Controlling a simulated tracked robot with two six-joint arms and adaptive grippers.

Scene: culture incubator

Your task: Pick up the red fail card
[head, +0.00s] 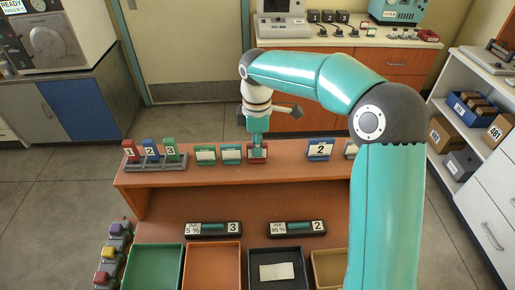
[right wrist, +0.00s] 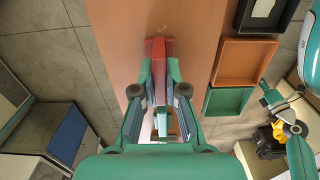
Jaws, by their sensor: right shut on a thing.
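The red card (head: 257,153) stands on the raised orange shelf (head: 185,180) in the head view, right of two green and teal cards. My right gripper (head: 257,142) reaches down onto it from above and is shut on it. In the right wrist view the red card (right wrist: 158,55) shows between the fingertips of my right gripper (right wrist: 160,68). I cannot tell whether the card has left its stand. My left gripper is not in the head view. What looks like part of my left arm (right wrist: 299,155) shows at the lower right of the right wrist view.
A rack of numbered red, blue and green cards (head: 152,162) stands at the shelf's left. A green card (head: 206,155) and a teal card (head: 231,154) stand close left of my gripper. A blue card marked 2 (head: 320,150) stands to the right. Trays, including a green one (head: 125,285), lie in front.

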